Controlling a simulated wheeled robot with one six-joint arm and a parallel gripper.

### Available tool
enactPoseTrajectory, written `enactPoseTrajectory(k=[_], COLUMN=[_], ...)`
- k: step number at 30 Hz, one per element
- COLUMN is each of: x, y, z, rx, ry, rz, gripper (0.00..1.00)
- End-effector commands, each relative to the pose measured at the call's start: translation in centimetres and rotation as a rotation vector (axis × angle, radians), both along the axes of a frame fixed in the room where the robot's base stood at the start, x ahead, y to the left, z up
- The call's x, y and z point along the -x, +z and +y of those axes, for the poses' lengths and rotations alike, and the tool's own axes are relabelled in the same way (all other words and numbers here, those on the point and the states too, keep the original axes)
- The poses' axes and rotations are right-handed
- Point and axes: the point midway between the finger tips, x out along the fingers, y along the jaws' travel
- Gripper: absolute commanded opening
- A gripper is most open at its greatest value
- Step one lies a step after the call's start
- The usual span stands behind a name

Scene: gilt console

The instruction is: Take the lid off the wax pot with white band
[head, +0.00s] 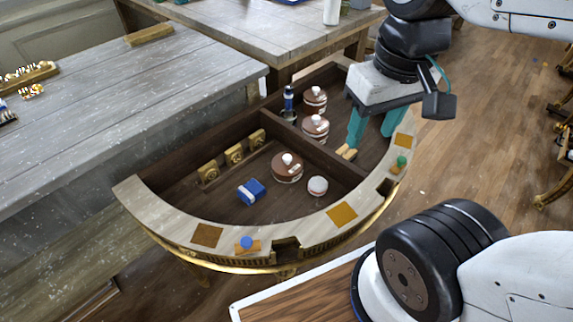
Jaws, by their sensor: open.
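Several round brown pots with pale bands and white knobs stand in the curved console. The knobs sit on top, and the lid seams are too small to make out. My gripper (369,140) is open, with teal fingers pointing down over the right compartment, right of the pots.
The console's curved rim (285,236) and inner divider (325,158) stand as raised edges. Nearby are a blue box (251,192), a small white-topped round piece (317,186), a blue-topped bottle (288,103) and yellowish blocks (346,153). A grey table (140,90) adjoins at left.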

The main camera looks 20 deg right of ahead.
Motion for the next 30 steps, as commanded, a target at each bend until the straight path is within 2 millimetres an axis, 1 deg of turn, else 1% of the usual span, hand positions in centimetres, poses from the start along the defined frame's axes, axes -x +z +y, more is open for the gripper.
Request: enactPoseTrajectory(k=[2,5,8,14,17,20,21,24,27,29,30], x=[-0.4,-1.6,-3.6,-8.7,-11.5,-14.2,-15.2,-17.8,-20.2,-21.8,-23.1], y=[-0.9,-2.2,-3.8,-8.1,-10.8,-13.9,-15.2,-18.4,-20.9,-22.0,-22.2], z=[0.1,0.2,0.4,0.9,1.2,1.6,1.7,2.0,2.3,2.4,2.5], rx=[0.0,0.001,0.002,0.004,0.005,0.005,0.005,0.005,0.004,0.004,0.003], ry=[0.004,0.011,0.018,0.036,0.046,0.055,0.059,0.066,0.072,0.075,0.077], rz=[0.049,0.13,0.201,0.279,0.299,0.308,0.308,0.292,0.258,0.222,0.181], gripper=[0.5,0.5,0.5,0.5,0.5,0.5,0.5,0.5,0.5,0.5,0.5])
